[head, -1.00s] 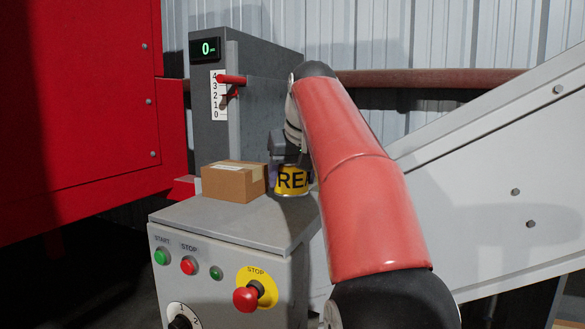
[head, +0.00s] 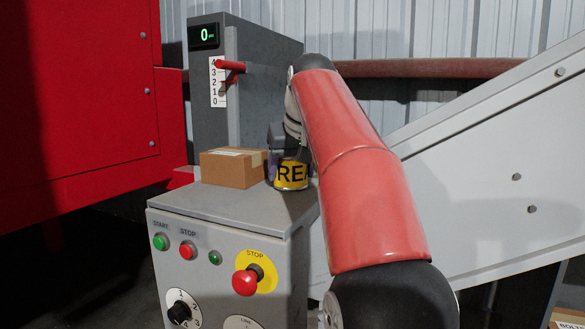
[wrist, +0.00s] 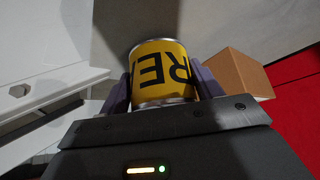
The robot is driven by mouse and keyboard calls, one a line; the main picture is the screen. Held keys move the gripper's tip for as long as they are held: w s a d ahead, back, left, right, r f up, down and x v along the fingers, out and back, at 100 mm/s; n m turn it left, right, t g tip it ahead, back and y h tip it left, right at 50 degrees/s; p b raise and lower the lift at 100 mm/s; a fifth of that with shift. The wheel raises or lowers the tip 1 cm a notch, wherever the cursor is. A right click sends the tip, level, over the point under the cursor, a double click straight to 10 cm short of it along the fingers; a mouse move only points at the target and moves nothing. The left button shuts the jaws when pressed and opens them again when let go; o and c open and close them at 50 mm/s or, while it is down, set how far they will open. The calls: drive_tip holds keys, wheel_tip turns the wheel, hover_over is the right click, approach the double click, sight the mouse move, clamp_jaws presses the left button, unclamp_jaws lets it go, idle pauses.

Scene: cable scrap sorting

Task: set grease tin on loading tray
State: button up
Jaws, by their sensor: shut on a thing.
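The grease tin (head: 292,174) is a small can with a yellow label and black letters, of which "REA" shows. It is at the back right of the grey control cabinet's top, beside a cardboard box. My gripper (head: 284,160) is shut on the tin from above in the head view. In the wrist view the tin (wrist: 163,75) sits between my two purple-grey fingers (wrist: 165,88). I cannot tell whether its base touches the cabinet top. My arm hides part of the area to the right. I cannot make out the loading tray for certain.
The cardboard box (head: 232,168) stands close left of the tin on the cabinet (head: 225,208). Behind stands a grey post with a display (head: 206,35) and red lever (head: 232,66). A red machine (head: 75,100) is left, a pale sloped chute (head: 500,150) right.

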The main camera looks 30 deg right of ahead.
drive_tip(key=shift+f, duration=0.25)
drive_tip(key=o, duration=1.4)
